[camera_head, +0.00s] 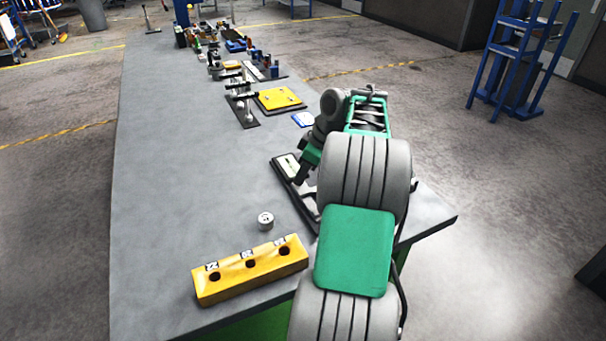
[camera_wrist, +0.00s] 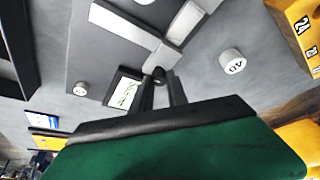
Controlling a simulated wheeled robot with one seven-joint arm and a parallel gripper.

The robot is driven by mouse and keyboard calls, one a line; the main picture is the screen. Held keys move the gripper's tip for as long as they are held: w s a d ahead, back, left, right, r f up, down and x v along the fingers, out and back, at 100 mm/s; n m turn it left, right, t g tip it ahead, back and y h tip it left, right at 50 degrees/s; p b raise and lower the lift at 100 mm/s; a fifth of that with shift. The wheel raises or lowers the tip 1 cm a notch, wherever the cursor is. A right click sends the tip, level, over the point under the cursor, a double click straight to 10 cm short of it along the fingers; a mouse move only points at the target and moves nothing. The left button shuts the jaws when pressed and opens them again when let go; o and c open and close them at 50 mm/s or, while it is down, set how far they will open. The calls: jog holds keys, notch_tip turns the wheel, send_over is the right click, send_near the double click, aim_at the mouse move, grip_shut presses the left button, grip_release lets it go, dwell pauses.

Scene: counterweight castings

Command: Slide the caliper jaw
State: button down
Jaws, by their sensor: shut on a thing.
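The caliper (camera_wrist: 125,24) lies on a dark board, with light grey bars and a small pale display (camera_wrist: 124,92) in the wrist view. In the head view the caliper's board (camera_head: 282,162) is largely hidden behind my arm. My gripper (camera_wrist: 160,84) is at the caliper, its two dark fingers shut on a small dark part beside the light sliding jaw (camera_wrist: 164,57). In the head view my gripper (camera_head: 301,178) points down onto the board, and the fingertips' contact is too small to make out.
A white cylinder (camera_head: 266,221) stands near the yellow block (camera_head: 250,268) with several numbered holes; it reads 40 in the wrist view (camera_wrist: 232,62). A yellow plate (camera_head: 280,99) and various fixtures lie farther along the table. The table's left side (camera_head: 165,190) is clear.

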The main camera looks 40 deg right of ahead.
aim_at(312, 188)
jog(key=c, duration=1.3)
grip_release()
jog(key=p+v, duration=0.2)
jog(key=v, duration=0.6)
